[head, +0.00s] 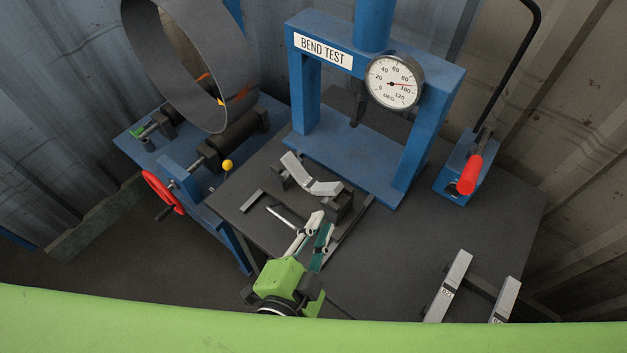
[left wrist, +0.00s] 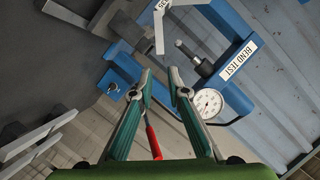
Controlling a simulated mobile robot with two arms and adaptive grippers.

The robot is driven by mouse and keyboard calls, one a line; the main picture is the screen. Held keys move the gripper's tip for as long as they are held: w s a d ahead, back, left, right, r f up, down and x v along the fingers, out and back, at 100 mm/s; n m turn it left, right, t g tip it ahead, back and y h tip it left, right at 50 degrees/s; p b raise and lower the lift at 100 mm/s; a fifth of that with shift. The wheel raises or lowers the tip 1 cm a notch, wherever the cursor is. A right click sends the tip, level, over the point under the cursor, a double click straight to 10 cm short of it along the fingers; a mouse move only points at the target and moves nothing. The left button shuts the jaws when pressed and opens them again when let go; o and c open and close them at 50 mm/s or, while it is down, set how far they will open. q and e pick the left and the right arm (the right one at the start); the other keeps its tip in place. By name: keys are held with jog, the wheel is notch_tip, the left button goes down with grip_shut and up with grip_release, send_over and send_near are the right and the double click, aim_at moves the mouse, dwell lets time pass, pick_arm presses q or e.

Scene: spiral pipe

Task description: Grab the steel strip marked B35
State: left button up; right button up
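A bent, V-shaped steel strip (head: 311,178) rests across the dark supports of the bend tester, ahead of my left gripper. It also shows at the top of the left wrist view (left wrist: 160,28), with a small label at one end that I cannot read for sure. Two straight steel strips, one (head: 452,278) left of the other (head: 506,299), lie at the lower right on a dark rack; their small labels are too blurred to read. My left gripper (head: 320,222) is open and empty, its fingertips apart (left wrist: 160,78) and short of the bent strip. My right gripper is not in view.
The blue bend-test frame (head: 408,165) with its dial (head: 395,82) stands behind the bent strip. A red-handled lever (head: 469,174) is to its right. A roller machine (head: 228,140) with a large ring stands left. The dark tabletop (head: 420,235) is clear at centre right.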

aim_at(337, 191)
pick_arm(q)
jog(key=p+x, duration=0.1)
jog(key=x, duration=0.5)
jog(key=shift+d, duration=0.1)
jog(key=shift+w+p, duration=0.2)
jog(key=shift+p, duration=0.1)
jog(key=p+x, duration=0.1)
jog(key=x, duration=0.3)
jog(key=shift+w+r+p, duration=0.1)
jog(key=shift+p, duration=0.3)
jog(key=shift+w+d, duration=0.15)
jog(key=shift+w, duration=0.05)
grip_shut()
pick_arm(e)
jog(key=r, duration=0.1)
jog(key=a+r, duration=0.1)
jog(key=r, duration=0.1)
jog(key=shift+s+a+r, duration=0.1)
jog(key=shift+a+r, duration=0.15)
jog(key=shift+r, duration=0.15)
